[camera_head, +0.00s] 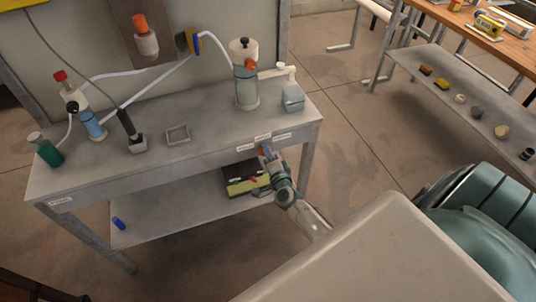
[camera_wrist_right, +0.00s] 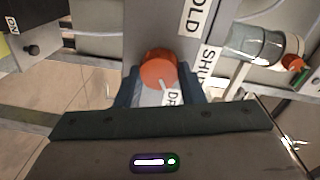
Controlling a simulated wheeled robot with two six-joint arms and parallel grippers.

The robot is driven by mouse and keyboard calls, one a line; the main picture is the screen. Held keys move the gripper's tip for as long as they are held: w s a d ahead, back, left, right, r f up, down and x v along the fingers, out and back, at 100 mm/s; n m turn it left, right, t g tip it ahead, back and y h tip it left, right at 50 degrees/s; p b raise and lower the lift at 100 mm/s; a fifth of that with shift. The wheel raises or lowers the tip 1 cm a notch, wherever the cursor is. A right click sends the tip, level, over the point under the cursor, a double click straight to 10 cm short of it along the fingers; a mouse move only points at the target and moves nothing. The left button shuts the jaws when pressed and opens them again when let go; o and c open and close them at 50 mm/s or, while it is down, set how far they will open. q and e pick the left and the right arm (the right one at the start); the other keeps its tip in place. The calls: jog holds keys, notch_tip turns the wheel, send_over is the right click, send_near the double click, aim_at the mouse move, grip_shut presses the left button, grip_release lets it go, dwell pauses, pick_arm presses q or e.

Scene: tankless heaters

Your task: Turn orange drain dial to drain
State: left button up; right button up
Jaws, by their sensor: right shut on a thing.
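The orange drain dial (camera_wrist_right: 158,66) sits on the front edge of the grey bench, between the two dark fingers of my right gripper (camera_wrist_right: 160,78). The fingers are shut on it, one on each side. A pale pointer line on the dial's face points down and slightly right, toward a partly hidden label starting "DR" (camera_wrist_right: 173,97). Labels reading "HOLD" (camera_wrist_right: 197,18) and "SHU…" (camera_wrist_right: 208,65) also show beside it. In the head view my right gripper (camera_head: 266,154) is at the bench's front edge. My left gripper is not in view.
The grey bench (camera_head: 205,152) carries a clear cylinder (camera_head: 246,88), a grey box (camera_head: 292,97), a small tray (camera_head: 177,135) and a green bottle (camera_head: 47,150). Its lower shelf (camera_head: 165,215) holds a dark box (camera_head: 243,178).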

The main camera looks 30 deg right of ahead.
jog(key=o, duration=1)
jog(key=shift+s, duration=0.1)
jog(key=v, duration=1)
jog(key=shift+s, duration=0.4)
jog(key=shift+a, duration=0.1)
